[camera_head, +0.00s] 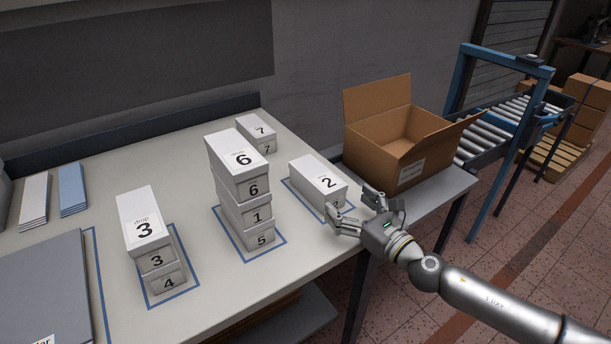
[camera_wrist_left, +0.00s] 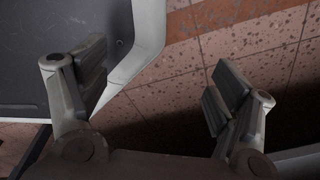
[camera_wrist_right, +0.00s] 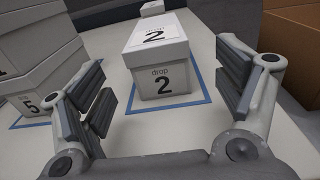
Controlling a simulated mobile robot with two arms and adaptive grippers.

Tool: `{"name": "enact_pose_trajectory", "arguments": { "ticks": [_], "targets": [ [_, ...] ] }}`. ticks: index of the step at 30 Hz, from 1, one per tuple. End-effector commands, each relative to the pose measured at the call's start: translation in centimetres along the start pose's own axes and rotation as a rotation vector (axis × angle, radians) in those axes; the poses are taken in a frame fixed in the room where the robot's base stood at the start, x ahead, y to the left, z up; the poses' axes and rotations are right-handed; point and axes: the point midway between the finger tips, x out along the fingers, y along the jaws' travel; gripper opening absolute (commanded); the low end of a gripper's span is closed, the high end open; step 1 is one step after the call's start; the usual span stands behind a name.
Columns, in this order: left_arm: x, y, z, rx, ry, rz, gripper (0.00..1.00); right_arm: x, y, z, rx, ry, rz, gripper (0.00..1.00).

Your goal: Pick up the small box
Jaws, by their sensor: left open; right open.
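Several small white numbered boxes stand on the table. The box marked 2 (camera_head: 319,181) sits alone inside a blue outline at the table's right part. My right gripper (camera_head: 352,213) is open just in front of it and to its right. In the right wrist view box 2 (camera_wrist_right: 159,64) lies ahead between the open fingers (camera_wrist_right: 165,98), apart from them. A stack of boxes topped by 6 (camera_head: 241,160) stands left of it. Box 3 (camera_head: 145,221) rests on box 4 (camera_head: 168,279). Boxes marked 7 (camera_head: 257,130) stand behind. My left gripper (camera_wrist_left: 155,92) is open and empty over the floor.
An open cardboard box (camera_head: 385,150) stands at the table's right end, close behind my right gripper. A roller conveyor with a blue frame (camera_head: 500,62) is beyond. Grey and blue flat stacks (camera_head: 72,190) and a grey panel (camera_head: 40,290) lie at left.

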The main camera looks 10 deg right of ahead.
Motion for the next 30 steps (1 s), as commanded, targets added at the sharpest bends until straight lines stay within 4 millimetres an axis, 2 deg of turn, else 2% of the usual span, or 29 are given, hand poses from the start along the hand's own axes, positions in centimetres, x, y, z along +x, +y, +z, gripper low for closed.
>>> {"name": "enact_pose_trajectory", "arguments": {
  "ticks": [4, 13, 19, 25, 30],
  "targets": [
    [-0.5, -0.2, -0.2, 0.0, 0.002, -0.003, 0.84, 1.5, 0.0, 0.2, 0.003, -0.002, -0.001, 0.88],
    [-1.2, 1.1, 2.7, -0.002, -0.041, 0.013, 0.84, 5.1, 0.1, 0.2, 0.002, -0.001, 0.0, 0.88],
    [-1.4, 1.0, 1.8, -0.001, -0.03, 0.012, 0.84, 6.2, 0.1, 0.3, 0.002, -0.001, 0.001, 0.88],
    [-2.1, 0.8, 0.2, -0.001, -0.005, 0.01, 0.84, 8.9, 0.4, 0.8, 0.003, -0.002, 0.0, 0.88],
    [-1.9, 0.7, 0.1, -0.001, -0.004, 0.009, 0.84, 10.4, 0.3, 0.5, 0.002, 0.0, 0.0, 0.88]
  ]
}}
